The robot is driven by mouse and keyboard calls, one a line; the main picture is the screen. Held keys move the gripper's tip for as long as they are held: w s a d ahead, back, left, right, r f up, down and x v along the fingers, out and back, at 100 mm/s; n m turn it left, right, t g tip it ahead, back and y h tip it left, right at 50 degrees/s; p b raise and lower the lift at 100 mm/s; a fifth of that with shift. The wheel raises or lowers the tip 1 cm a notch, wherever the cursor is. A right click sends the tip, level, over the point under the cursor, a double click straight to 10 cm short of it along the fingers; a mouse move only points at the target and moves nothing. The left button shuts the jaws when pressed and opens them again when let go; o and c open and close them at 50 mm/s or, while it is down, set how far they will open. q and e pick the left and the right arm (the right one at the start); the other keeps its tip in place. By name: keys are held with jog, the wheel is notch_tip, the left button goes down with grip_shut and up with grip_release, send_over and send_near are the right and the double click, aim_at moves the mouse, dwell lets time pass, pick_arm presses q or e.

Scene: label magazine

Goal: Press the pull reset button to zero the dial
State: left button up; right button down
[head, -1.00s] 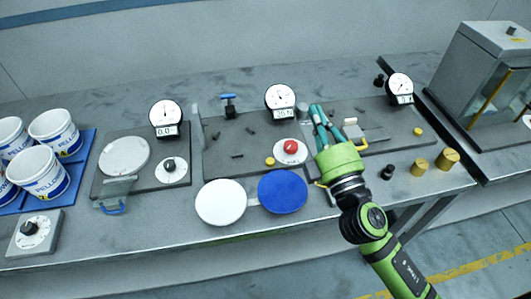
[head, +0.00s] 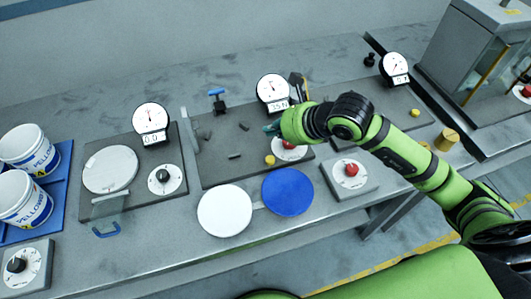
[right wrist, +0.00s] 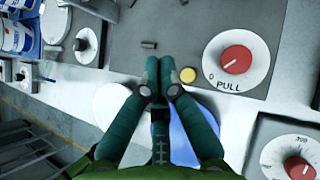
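The yellow reset button (head: 270,160) sits at the front edge of the middle dark plate. In the right wrist view the button (right wrist: 187,75) is just left of the red knob (right wrist: 237,60) marked PULL. The middle dial (head: 272,88) stands behind, its small display seeming to read about 35 N. My right gripper (right wrist: 159,72) is shut and empty, its teal fingertips together just left of the button in the wrist view. In the head view the right gripper (head: 270,128) is above the plate and partly covers the red knob. My left gripper is not in view.
A white disc (head: 224,211) and a blue disc (head: 287,191) lie in front of the plate. A box with a red knob (head: 352,170) stands to the right. A left plate has its own dial (head: 151,117). A blue-handled valve (head: 217,94) stands behind.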

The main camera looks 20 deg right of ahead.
jog(key=shift+d, duration=0.25)
jog(key=b, duration=0.5)
send_over(268, 156)
jog(key=s+d, duration=0.1)
jog(key=s, duration=0.1)
jog(key=f, duration=0.7)
jog(key=shift+w+f, duration=0.25)
jog(key=shift+f, duration=0.1)
jog(key=shift+f+b, duration=0.55)
jog(key=shift+f, duration=0.05)
jog(key=shift+f+b, duration=0.4)
jog(key=shift+b, duration=0.15)
jog(key=shift+f+b, duration=0.55)
jog(key=shift+b, duration=0.1)
dwell(0.5)
dwell(0.3)
jog(key=shift+r+p, duration=0.55)
jog(key=shift+r, duration=0.4)
